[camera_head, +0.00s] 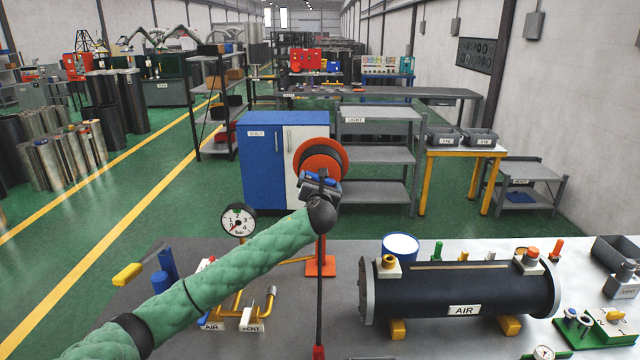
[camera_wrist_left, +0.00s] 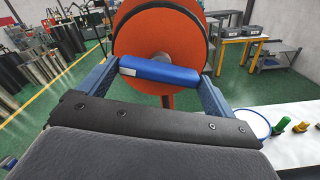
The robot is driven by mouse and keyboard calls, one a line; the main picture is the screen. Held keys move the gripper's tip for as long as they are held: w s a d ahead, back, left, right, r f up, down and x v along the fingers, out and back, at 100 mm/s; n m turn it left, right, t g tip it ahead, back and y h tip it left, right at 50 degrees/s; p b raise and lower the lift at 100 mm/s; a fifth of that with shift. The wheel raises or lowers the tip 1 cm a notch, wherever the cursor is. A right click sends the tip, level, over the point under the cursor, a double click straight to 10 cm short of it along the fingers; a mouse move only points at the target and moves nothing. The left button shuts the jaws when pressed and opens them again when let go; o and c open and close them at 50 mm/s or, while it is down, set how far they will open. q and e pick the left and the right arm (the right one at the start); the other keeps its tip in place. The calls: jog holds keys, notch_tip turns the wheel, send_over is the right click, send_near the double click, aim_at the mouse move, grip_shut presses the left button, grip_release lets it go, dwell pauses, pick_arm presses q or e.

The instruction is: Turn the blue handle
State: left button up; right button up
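The blue handle (camera_wrist_left: 160,70) is a short blue bar with a pale left end, lying across the front of a round orange reel-like wheel (camera_wrist_left: 130,38) in the left wrist view. The wheel also shows in the head view (camera_head: 332,152), above an orange base plate (camera_head: 320,267). My left gripper (camera_head: 321,184) is at the wheel's front. Its two fingers are wide apart, one near each end of the handle; I cannot tell whether they touch it. In the head view, the gripper and handle overlap and are hard to separate. My right gripper is not in view.
A black tank labelled AIR (camera_head: 460,288) lies right of the wheel. A pressure gauge (camera_head: 239,221) and yellow pipes (camera_head: 240,305) stand left, near my arm. A blue post (camera_head: 167,263) with a yellow lever (camera_head: 127,274) is farther left. A blue cabinet (camera_head: 270,165) stands behind.

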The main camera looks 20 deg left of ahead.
pick_arm(q)
jog(key=shift+n, duration=0.3)
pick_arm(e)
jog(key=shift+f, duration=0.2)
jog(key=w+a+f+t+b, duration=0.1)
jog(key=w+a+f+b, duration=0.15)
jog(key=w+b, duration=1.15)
pick_arm(q)
jog(key=m+b, duration=0.5)
jog(key=m, duration=2.7)
jog(key=shift+f, duration=0.15)
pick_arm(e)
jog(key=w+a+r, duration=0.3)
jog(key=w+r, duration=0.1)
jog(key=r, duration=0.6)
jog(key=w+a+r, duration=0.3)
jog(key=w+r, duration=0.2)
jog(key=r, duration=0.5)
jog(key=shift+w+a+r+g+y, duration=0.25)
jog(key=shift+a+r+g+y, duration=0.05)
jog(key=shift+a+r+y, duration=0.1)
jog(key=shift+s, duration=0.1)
